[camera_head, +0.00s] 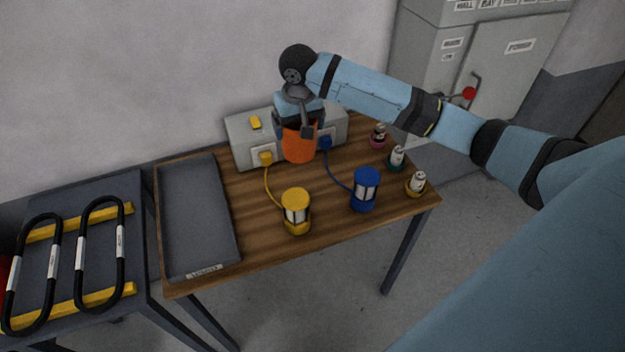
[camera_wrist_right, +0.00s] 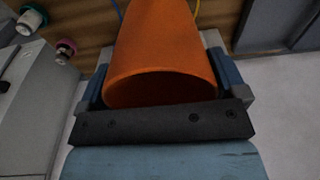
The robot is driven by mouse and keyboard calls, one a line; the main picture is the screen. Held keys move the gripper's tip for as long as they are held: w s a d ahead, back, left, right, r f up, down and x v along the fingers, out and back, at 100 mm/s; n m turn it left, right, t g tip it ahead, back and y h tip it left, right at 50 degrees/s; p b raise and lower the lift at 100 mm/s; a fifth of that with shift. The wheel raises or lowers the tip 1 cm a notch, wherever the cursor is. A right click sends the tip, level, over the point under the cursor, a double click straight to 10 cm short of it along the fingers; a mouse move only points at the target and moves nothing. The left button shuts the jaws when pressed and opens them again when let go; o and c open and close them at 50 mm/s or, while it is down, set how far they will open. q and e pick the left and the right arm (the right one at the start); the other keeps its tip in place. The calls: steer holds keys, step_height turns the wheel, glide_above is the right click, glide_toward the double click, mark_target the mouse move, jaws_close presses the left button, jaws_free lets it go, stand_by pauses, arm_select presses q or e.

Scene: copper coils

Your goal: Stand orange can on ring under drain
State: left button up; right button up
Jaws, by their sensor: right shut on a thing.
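My right gripper (camera_head: 303,124) is shut on the orange can (camera_head: 299,145), which is upright or nearly so in front of the grey box at the back of the table. The orange can (camera_wrist_right: 163,65) fills the middle of the right wrist view, between the fingers. I cannot tell whether its base touches the table. A ring or drain near the can cannot be made out; the gripper and can hide what is behind and under them. My left gripper is not in view.
The wooden table (camera_head: 265,250) holds a yellow lantern-like unit (camera_head: 296,211) and a blue one (camera_head: 364,190), both cabled to the grey box (camera_head: 243,143). Several small canisters (camera_head: 397,157) stand along the right edge. A grey tray (camera_head: 195,215) lies at left.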

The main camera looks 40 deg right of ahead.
step_height(320, 180, down, 19)
steer(key=shift+a+f+p, duration=0.1)
steer(key=shift+p, duration=0.25)
steer(key=shift+f, duration=0.1)
steer(key=o, duration=0.7)
